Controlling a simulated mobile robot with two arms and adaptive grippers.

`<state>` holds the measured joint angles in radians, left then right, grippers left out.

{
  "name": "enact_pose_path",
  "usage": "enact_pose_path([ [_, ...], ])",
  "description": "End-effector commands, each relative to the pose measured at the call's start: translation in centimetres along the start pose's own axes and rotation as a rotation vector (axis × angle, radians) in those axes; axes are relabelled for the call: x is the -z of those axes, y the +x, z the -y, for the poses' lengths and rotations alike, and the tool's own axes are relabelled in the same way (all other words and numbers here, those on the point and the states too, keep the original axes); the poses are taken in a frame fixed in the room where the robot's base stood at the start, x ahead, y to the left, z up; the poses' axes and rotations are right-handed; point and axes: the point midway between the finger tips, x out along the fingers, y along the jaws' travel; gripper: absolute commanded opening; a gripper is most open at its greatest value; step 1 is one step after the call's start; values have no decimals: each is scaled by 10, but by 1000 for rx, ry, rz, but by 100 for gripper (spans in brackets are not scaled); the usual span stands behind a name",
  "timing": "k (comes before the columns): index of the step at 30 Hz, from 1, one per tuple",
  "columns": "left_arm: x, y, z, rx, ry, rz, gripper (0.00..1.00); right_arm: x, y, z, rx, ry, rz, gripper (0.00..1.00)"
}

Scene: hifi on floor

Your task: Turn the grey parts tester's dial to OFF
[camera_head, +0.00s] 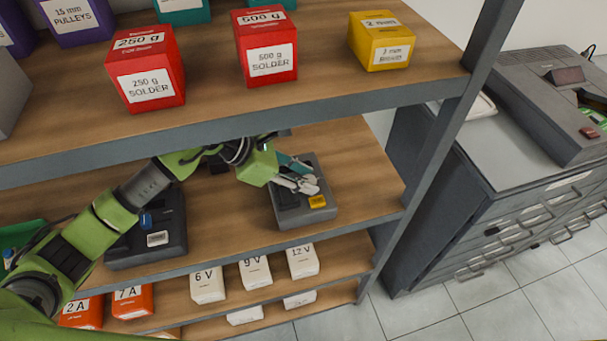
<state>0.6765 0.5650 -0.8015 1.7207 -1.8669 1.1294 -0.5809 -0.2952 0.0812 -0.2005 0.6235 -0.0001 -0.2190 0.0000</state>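The grey parts tester (326,214) sits on the middle shelf, near its right end. It is a small grey box with a dark top face and a yellow label at its front right. My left gripper (306,184) is over the tester's top, its silvery fingers at or just above the face. The fingers cover the part of the face beneath them, and I cannot make out the dial or its setting. Whether the fingers are open or shut is too small to tell. My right gripper is not in view.
A black device (150,236) stands left on the same shelf (225,215), under my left arm. The upper shelf edge (240,123) runs close above the arm. A shelf post (440,135) stands right of the tester. White boxes (254,272) sit on the shelf below.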

Motion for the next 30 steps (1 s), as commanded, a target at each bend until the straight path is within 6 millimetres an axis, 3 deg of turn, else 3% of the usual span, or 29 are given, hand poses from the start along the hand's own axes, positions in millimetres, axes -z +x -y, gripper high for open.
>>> enact_pose_path([
  [3,0,0,0,0,0,0,32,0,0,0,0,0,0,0],
  [7,0,0,0,0,0,0,3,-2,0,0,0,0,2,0],
  [30,0,0,3,-187,-186,-1,3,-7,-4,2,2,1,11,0],
])
